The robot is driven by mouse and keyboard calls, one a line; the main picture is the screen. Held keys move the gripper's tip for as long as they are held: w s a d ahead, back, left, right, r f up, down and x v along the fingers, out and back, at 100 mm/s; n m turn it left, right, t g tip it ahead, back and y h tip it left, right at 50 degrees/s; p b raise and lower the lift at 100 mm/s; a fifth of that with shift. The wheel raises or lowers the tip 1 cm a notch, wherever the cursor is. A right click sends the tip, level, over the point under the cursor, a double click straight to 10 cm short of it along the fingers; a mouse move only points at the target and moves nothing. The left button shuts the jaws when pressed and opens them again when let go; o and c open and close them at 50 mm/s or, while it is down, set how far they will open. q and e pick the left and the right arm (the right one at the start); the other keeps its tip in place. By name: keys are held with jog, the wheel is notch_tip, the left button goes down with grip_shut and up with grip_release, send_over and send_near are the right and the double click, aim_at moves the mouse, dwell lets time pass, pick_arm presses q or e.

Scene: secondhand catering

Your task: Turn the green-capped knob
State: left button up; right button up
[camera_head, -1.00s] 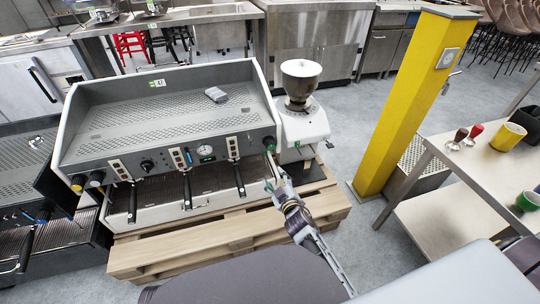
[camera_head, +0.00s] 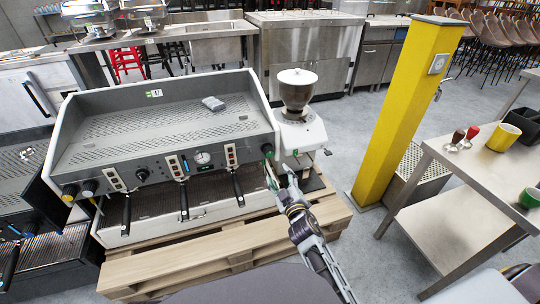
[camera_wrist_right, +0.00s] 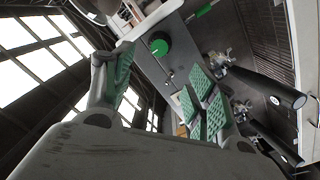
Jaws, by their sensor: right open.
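The green-capped knob (camera_head: 267,149) sits at the right end of the front panel of the grey espresso machine (camera_head: 165,160). My right gripper (camera_head: 278,173) is just below and to the right of it, apart from it. In the right wrist view the round green cap (camera_wrist_right: 159,45) shows beyond the spread, green-padded fingers of my right gripper (camera_wrist_right: 158,92). The gripper is open and nothing is between its fingers. My left gripper is not in view.
The machine stands on a wooden pallet (camera_head: 215,258), with a white coffee grinder (camera_head: 300,130) close at its right. Black-handled portafilters (camera_head: 238,188) hang below the panel. A yellow pillar (camera_head: 405,110) and a steel table (camera_head: 480,165) stand at the right.

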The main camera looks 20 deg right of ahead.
jog(key=shift+w, duration=0.1)
jog(key=b, duration=0.1)
send_near(270, 154)
jog(key=shift+w, duration=1.9)
jog(key=shift+w+f, duration=0.15)
jog(key=shift+w, duration=0.5)
jog(key=shift+w+b, duration=0.3)
jog(key=shift+w, duration=0.65)
jog(key=shift+w+b, duration=0.3)
jog(key=shift+w, duration=1.25)
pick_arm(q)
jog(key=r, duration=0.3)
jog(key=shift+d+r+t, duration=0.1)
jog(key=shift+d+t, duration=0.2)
pick_arm(e)
jog(key=shift+w, duration=0.15)
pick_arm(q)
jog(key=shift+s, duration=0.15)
